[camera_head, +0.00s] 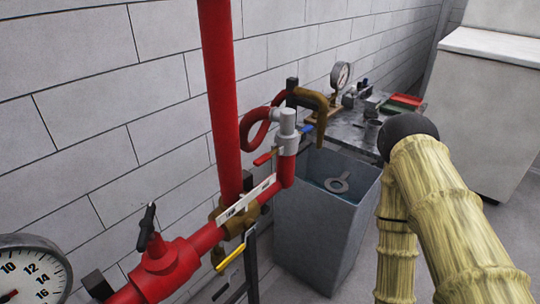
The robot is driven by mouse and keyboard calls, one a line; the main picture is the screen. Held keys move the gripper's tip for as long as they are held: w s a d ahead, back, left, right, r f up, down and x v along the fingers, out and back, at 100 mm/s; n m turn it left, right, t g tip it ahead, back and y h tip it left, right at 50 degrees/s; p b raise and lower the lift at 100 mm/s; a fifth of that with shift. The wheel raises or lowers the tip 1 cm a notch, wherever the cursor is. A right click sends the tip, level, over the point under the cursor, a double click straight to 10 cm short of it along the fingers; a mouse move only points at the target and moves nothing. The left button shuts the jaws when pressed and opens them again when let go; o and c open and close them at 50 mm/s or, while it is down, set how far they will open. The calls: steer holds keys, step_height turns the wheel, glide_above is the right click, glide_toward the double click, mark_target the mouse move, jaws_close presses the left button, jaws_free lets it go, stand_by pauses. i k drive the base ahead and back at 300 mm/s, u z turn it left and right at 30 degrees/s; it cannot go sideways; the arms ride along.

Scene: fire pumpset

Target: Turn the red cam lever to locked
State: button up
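A small red lever (263,158) sticks out to the left from the lower part of a grey upright coupling (286,127). A small blue lever (307,128) shows on the coupling's right side. The coupling sits on top of a red pipe elbow (287,170). The lever is small here, and I cannot tell its exact lock position. My arm, with straw-coloured links and a dark rounded part, stands at the right, apart from the lever. My gripper is not seen in this view.
A thick red riser (217,95) stands left of the coupling, with a red valve (165,262) lower left. A yellow handle (230,257) hangs below the pipe. A grey bin (322,225) stands below right. A workbench (345,135) and white cabinet (490,110) lie behind.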

mark_target(262, 160)
steer(key=k, duration=1)
steer(key=z, duration=1.35)
steer(key=i, duration=1.05)
steer(key=u, duration=1.95)
